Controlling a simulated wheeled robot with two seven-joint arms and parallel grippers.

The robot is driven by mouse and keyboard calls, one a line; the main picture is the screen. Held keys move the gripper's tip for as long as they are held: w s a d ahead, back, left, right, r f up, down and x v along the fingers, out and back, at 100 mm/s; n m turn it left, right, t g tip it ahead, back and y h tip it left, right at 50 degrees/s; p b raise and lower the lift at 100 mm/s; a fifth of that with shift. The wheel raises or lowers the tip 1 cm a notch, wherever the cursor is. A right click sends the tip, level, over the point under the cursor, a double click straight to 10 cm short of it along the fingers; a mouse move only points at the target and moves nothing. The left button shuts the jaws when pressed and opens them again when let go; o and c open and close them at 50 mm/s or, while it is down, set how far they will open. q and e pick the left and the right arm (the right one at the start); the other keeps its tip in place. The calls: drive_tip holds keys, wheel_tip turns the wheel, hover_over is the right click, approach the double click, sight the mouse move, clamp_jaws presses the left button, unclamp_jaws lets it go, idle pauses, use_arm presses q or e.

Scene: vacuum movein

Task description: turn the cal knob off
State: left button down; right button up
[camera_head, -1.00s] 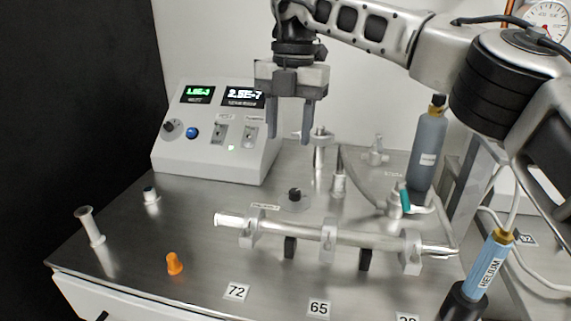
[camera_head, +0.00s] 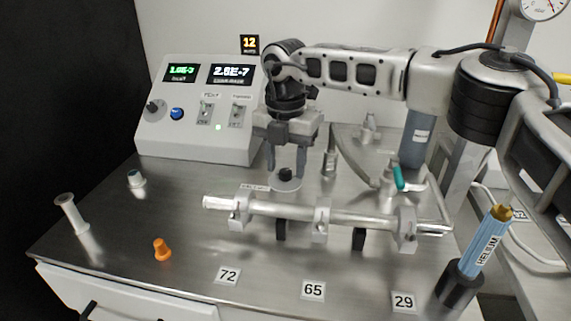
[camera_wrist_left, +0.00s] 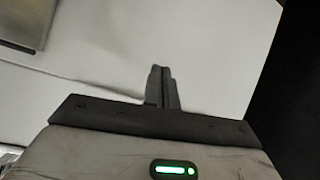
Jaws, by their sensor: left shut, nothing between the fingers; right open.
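A small black knob (camera_head: 285,174) stands on a round grey base on the steel bench, behind the long metal tube. A small label (camera_head: 254,187), too small to read, lies just left of it; I take this as the cal knob. My right gripper (camera_head: 286,174) points straight down over it, open, with one finger on each side of the knob. I cannot tell whether the fingers touch it. My left gripper (camera_wrist_left: 161,88) shows only in the left wrist view, shut and empty, in front of a pale surface.
The metal tube (camera_head: 335,215) on its clamps runs close in front of the knob. A control box (camera_head: 200,135) with displays stands behind left. A teal-handled valve (camera_head: 398,178) and grey bottle (camera_head: 416,140) are to the right.

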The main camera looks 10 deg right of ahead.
drive_tip(key=shift+f, duration=0.45)
clamp_jaws()
